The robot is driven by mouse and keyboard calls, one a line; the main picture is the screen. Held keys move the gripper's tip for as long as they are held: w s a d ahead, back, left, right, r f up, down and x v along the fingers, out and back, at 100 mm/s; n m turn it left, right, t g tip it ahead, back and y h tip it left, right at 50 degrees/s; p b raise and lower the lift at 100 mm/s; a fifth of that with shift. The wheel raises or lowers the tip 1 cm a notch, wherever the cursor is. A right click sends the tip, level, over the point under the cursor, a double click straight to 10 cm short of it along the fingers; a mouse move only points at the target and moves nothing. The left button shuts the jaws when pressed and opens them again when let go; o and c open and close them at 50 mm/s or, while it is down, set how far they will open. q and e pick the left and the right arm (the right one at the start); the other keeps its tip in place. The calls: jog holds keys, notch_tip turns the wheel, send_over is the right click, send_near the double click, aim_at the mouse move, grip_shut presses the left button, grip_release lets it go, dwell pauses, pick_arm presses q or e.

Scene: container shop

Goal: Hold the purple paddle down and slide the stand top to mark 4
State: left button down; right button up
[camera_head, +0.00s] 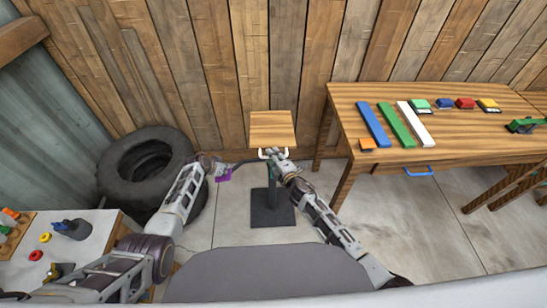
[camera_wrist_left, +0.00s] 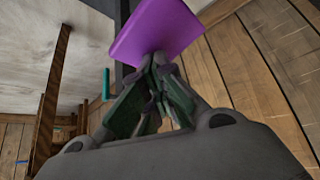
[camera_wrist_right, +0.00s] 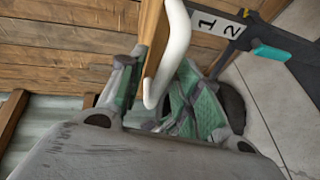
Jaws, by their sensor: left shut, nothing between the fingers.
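The stand has a square wooden top (camera_head: 272,129) with a white handle (camera_head: 266,152) on its front side and a dark base (camera_head: 272,210). The purple paddle (camera_head: 224,177) is left of the post. My left gripper (camera_head: 219,168) is shut and empty, its fingertips at the paddle; the left wrist view shows them against the purple face (camera_wrist_left: 155,28), contact unclear. My right gripper (camera_wrist_right: 155,75) has its fingers apart, with the white handle (camera_wrist_right: 176,40) between them. A scale strip (camera_wrist_right: 217,24) shows marks 1 and 2; a teal piece (camera_wrist_right: 271,52) is near it. Mark 4 is not visible.
A wooden table (camera_head: 470,135) with coloured bars and blocks stands right of the stand. Stacked tires (camera_head: 145,170) stand at the left against the wall. A small table (camera_head: 100,225) with coloured parts is at the lower left.

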grip_shut()
dwell(0.3)
pick_arm(q)
jog(key=shift+s, duration=0.1)
pick_arm(e)
jog(key=shift+w+d+r, duration=0.1)
jog(key=shift+r, duration=0.95)
jog(key=shift+w+d+r, duration=0.1)
jog(key=shift+r, duration=0.9)
notch_tip(320, 180, up, 8)
jog(key=shift+s+a+r, duration=0.1)
grip_release()
